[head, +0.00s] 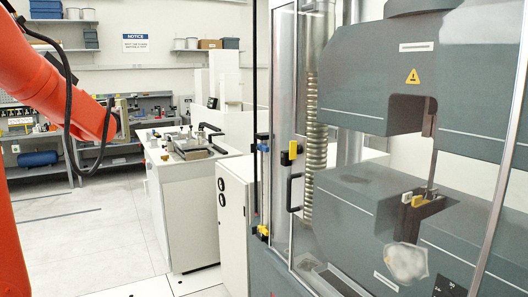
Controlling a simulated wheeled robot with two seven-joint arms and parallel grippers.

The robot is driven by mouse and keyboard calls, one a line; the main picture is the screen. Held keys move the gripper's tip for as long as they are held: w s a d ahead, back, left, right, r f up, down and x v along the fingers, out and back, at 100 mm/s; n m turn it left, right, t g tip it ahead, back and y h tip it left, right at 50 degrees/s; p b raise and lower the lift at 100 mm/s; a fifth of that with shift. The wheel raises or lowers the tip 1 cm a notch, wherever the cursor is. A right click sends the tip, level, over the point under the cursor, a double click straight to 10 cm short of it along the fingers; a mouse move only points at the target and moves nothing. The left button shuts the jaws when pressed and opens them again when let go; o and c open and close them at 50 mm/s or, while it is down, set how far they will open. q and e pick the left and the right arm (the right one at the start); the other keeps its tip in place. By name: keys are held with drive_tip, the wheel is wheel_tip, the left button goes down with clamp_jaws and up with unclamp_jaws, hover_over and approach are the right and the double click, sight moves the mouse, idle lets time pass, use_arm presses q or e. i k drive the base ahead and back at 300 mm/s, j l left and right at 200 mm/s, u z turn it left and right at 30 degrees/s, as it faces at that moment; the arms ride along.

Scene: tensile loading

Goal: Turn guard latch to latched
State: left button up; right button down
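The tensile testing machine (365,75) fills the right half of the head view, behind a clear guard door (300,90). A small yellow and black part (291,153) on the door's left edge looks like the guard latch. I cannot tell whether it is turned to latched. A black door handle (292,192) sits just below it. My orange left arm comes in from the left, well apart from the latch.
A white cabinet (234,215) stands left of the machine. A white bench (185,210) with clamp-like fixtures is behind it. Shelves (62,22) and a workbench (40,160) line the back wall. The floor (105,235) at the left is clear.

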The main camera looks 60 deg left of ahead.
sight(295, 150)
drive_tip(key=u, duration=1.9)
